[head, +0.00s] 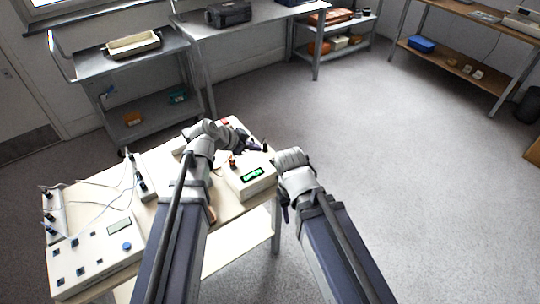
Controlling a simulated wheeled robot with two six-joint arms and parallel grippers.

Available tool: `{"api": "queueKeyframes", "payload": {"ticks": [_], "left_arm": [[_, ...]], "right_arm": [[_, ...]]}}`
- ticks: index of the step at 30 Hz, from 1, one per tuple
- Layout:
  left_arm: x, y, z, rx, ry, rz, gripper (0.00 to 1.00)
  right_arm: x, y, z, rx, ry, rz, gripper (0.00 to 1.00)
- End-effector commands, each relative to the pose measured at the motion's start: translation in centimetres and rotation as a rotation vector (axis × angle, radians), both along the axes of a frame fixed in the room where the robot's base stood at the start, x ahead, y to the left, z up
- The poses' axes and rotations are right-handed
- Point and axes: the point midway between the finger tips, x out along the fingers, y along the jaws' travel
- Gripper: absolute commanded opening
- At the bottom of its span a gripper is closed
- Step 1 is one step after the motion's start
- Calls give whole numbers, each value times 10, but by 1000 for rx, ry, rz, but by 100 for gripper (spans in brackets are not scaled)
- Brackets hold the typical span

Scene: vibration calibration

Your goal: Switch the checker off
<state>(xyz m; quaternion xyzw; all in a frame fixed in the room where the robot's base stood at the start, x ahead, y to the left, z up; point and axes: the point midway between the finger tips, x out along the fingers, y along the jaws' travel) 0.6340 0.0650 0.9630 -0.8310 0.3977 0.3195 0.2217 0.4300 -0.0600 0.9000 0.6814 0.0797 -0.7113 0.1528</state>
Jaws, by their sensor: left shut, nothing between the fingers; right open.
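A white box with a lit green display (250,177), which looks like the checker, sits at the right end of the table. A small brown and dark piece (232,161) stands on its back left part. My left gripper (264,146) is shut and empty, above and behind the box's back edge; I cannot tell if it touches anything. My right gripper (285,207) is open and empty, just off the table's right edge beside the box. Its fingers are small and partly hidden by my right arm. No switch on the box is clear at this size.
A larger white unit (95,258) with a grey display and blue knob sits at the table's front left. Dark-ended devices and cables (140,178) lie behind it. My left arm hides the table's middle.

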Motion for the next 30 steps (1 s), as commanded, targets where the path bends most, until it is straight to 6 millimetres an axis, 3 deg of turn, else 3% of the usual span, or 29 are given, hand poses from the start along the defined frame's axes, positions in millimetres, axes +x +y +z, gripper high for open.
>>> {"api": "queueKeyframes", "payload": {"ticks": [17, 30], "left_arm": [[5, -2, -5, -1, -10, -3, 0], [38, -36, -56, -1, -9, -5, 0]], "right_arm": [[0, 0, -6, 0, 0, 0, 50], [0, 0, -57, 0, 0, 0, 50]]}}
